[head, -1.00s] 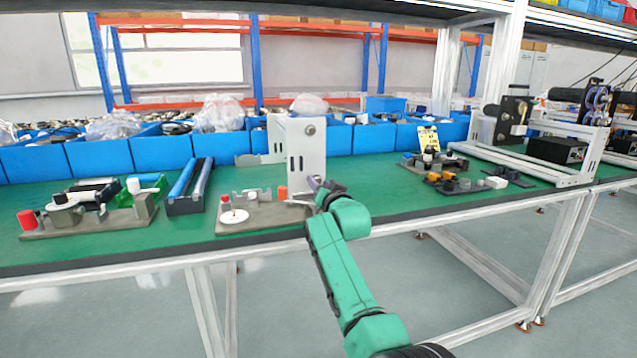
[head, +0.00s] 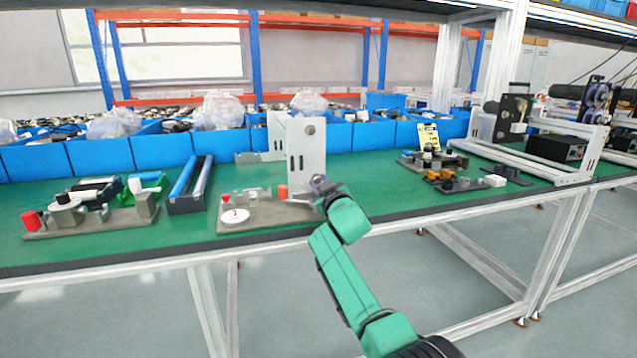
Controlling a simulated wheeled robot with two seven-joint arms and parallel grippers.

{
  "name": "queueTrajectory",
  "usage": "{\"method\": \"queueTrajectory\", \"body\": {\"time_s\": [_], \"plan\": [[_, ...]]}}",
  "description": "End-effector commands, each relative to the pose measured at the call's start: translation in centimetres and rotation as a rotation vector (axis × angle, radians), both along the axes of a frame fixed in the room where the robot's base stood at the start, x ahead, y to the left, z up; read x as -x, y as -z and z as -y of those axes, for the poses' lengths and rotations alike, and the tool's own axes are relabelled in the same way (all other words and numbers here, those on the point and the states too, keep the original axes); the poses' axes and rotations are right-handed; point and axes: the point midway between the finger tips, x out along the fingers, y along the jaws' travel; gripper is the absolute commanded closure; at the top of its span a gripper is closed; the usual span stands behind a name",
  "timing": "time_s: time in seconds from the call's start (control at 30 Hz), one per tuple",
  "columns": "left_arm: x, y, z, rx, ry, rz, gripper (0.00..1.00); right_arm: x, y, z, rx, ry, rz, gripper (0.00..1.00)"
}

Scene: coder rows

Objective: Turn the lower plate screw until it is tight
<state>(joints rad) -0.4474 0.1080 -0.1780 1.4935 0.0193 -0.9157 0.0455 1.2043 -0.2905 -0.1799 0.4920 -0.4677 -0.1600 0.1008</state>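A light grey upright plate (head: 306,140) stands on the green bench, with one dark round screw head (head: 310,129) near its top. The lower plate screw cannot be made out; the area at the plate's foot is partly covered by my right gripper (head: 316,188). My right gripper is small and dark, at the end of the green arm, just in front of the plate's lower right edge. I cannot tell whether it touches anything or whether its fingers are apart. My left gripper is not in view.
A grey fixture base (head: 262,222) with a white disc (head: 235,215) and an orange-red cylinder (head: 282,191) lies left of my gripper. Another fixture (head: 92,225) and a blue-railed tray (head: 186,205) stand further left. Blue bins (head: 165,150) line the back.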

Motion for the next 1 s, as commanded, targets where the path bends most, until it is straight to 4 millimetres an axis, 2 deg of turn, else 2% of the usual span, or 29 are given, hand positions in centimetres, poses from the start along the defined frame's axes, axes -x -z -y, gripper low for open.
{"method": "queueTrajectory", "body": {"time_s": [0.03,0.07,0.23,0.37,0.43,0.5,0.6,0.77,0.8,0.83,0.87,1.0], "plan": [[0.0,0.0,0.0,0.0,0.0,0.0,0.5,0.0,0.0,0.0,-0.001,0.0,0.0,0.95],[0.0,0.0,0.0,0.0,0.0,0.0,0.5,0.0,0.0,0.0,-0.001,0.0,0.0,1.0],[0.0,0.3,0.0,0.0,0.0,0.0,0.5,0.0,0.1,0.0,-0.038,-0.001,-0.009,1.0],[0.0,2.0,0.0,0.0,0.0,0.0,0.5,0.0,0.5,-0.2,-0.329,-0.003,-0.085,1.0],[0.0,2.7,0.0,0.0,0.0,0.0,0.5,0.0,0.4,-0.2,-0.55,-0.005,-0.144,1.0],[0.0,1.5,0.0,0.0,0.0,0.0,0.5,-0.1,-0.3,-0.2,-0.735,-0.004,-0.197,1.0],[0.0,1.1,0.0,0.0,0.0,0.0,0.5,-0.1,-0.2,-0.1,-0.83,-0.003,-0.223,1.0],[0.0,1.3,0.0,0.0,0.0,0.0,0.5,-0.1,0.0,0.0,-0.83,-0.002,-0.222,1.0],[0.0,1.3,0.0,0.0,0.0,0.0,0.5,-0.1,0.0,0.0,-0.829,-0.002,-0.222,0.7],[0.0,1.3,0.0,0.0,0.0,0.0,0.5,-0.1,0.0,0.0,-0.829,-0.002,-0.222,0.59],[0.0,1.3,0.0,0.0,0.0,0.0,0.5,-0.1,-0.1,0.0,-0.828,-0.002,-0.221,0.53],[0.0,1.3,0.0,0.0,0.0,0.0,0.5,-0.1,0.0,0.0,-0.826,-0.002,-0.221,0.53]]}}
